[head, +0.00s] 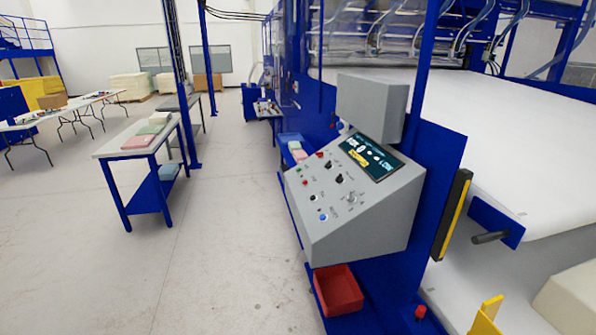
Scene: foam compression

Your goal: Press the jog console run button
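The grey jog console (360,222) stands at the centre right on the blue machine frame, with its sloped panel facing left and up. A lit screen (372,158) is at the panel's top right. A small green button (299,169) sits near the upper left edge, with a red button (305,183) just below it. A blue button (323,217) is near the lower edge. Several black knobs (339,179) are between. The labels are too small to read, so I cannot tell which is the run button. Neither of my grippers shows.
A red bin (338,290) is below the console. A grey box (371,108) rises behind it. A blue post and a black-and-yellow bar (452,215) stand to its right, beside the white machine bed (500,130). The floor (220,240) left of the console is clear up to a foam-topped table (120,146).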

